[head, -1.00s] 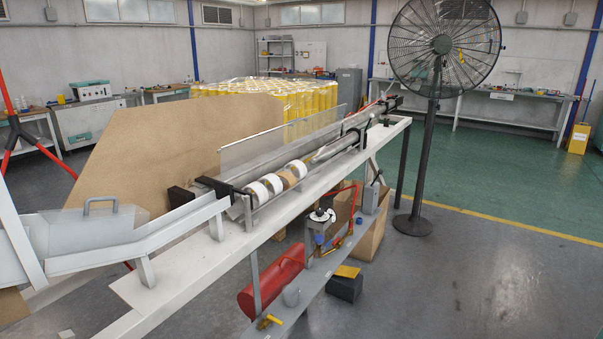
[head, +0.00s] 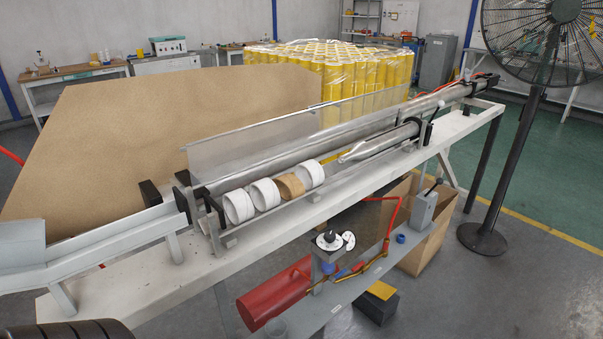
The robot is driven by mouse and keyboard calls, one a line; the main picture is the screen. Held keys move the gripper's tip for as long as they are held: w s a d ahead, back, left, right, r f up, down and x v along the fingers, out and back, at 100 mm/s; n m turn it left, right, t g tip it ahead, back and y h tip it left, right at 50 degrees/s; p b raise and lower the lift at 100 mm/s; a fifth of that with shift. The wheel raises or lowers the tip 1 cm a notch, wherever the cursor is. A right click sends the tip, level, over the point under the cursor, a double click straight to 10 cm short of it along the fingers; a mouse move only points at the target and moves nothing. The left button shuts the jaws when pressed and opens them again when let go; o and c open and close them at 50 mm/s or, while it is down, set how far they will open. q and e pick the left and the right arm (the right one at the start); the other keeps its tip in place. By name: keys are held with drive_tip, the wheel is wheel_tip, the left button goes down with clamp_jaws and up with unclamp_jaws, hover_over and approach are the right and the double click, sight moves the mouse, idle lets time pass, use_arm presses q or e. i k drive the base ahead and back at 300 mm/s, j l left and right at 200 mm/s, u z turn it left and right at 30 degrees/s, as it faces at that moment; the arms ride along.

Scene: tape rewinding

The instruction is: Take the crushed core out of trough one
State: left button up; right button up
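A row of short cores lies in the trough (head: 221,232) on the white bench of the rewinding machine. Three are white: the left one (head: 239,206), the second (head: 264,194) and the right one (head: 310,174). A brown core (head: 290,185) sits between the second and the right white core. At this size I cannot tell for sure which core is crushed. A pointed metal cylinder (head: 372,146) lies in line beyond the right white core. Neither of my grippers is in view.
A clear panel (head: 250,135) stands behind the trough, with a large brown board (head: 110,150) at the left. Below the bench are a red tank (head: 275,293) and a cardboard box (head: 430,235). A fan (head: 530,130) stands at the right. Floor in front is clear at right.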

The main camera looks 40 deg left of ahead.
sight(289, 187)
drive_tip(key=i+u, duration=0.6)
drive_tip(key=u, duration=0.15)
drive_tip(key=i+l+u, duration=0.2)
drive_tip(key=u, duration=0.15)
drive_tip(key=i, duration=0.1)
